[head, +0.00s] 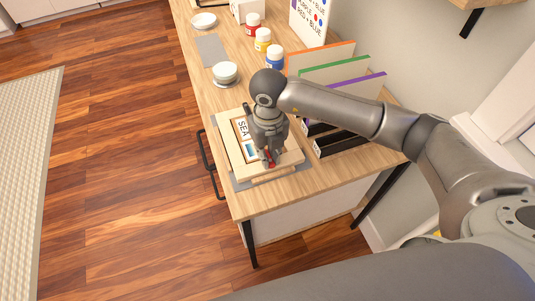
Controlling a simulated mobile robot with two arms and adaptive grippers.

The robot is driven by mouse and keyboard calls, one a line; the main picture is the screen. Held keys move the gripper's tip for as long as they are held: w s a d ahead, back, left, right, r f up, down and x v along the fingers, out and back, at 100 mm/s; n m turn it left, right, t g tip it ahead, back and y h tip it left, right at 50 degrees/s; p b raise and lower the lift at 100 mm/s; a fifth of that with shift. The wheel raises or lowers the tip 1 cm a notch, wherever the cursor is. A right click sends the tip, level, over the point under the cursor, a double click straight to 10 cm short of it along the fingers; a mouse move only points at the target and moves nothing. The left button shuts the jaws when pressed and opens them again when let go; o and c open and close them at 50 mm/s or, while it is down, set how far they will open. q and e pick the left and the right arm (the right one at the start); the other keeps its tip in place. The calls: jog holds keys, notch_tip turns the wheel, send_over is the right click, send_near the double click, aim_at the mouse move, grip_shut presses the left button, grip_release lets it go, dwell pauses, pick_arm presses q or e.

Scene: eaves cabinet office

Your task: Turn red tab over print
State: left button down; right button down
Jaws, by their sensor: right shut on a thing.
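A pale wooden frame board (231,150) lies on a grey mat (240,184) at the near end of the desk. In it is a print (242,127) with the letters "SEA" and a blue picture, partly hidden by my gripper. My right gripper (268,158) points down over the right part of the print. It is shut on a small red tab (271,163), of which only a little shows between the fingers. I cannot tell how far the tab is turned. My left gripper is not in view.
Dividers with orange, green (334,63) and purple top edges stand close to the right of the frame. The desk's left edge is near the frame.

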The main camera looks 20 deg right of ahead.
jog(key=shift+m, duration=0.5)
jog(key=c, duration=1.4)
grip_release()
jog(key=shift+d, duration=0.1)
notch_tip(320, 180, up, 12)
jog(key=shift+r, duration=0.1)
